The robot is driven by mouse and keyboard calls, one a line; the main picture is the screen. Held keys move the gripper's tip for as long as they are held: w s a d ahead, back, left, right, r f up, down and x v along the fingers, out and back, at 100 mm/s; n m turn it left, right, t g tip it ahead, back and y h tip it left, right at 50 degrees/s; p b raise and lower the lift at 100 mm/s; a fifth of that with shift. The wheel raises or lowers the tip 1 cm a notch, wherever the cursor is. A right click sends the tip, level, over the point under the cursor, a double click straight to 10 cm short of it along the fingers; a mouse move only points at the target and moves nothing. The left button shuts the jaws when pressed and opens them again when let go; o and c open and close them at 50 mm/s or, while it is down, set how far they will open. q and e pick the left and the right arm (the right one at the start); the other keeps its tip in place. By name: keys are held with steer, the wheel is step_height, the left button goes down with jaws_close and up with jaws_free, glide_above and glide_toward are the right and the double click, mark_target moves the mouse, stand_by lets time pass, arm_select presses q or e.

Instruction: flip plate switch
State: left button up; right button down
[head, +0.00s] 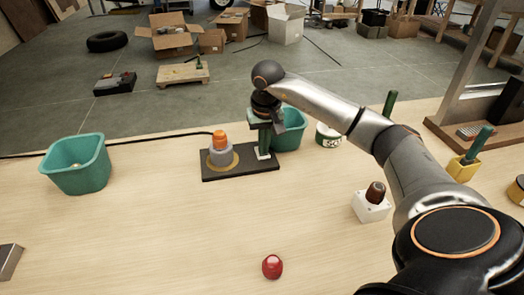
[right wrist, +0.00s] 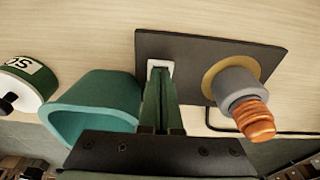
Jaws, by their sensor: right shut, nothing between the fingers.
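A dark plate (head: 222,172) lies on the wooden bench, with a grey and orange beacon (head: 221,150) on its left part and a small white switch (head: 262,154) at its right end. My right gripper (head: 264,148) points down at the switch. In the right wrist view the green fingers (right wrist: 160,80) are shut together with nothing between them. Their tips are over the white switch (right wrist: 161,66) and hide part of it, so I cannot tell its position or whether they touch it. The dark plate (right wrist: 190,55) and beacon (right wrist: 238,95) also show there. My left gripper is not in view.
A teal bin (head: 291,130) stands just behind the plate's right end, close to my gripper. Another teal bin (head: 77,168) stands at left. A white box with a brown knob (head: 371,207) and a red button-like object (head: 272,267) are nearer. The bench left of centre is clear.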

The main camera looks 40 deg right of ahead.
steer(key=shift+f, duration=0.25)
steer(key=shift+r, duration=0.25)
steer(key=shift+r+p, duration=0.8)
steer(key=shift+p, duration=0.05)
steer(key=shift+r+p, duration=0.55)
steer(key=shift+r, duration=0.1)
steer(key=shift+r+p, duration=0.6)
steer(key=shift+r, duration=0.05)
steer(key=shift+r+p, duration=0.3)
steer(key=shift+r, duration=0.05)
steer(key=shift+r+p, duration=0.75)
steer(key=shift+r, duration=0.15)
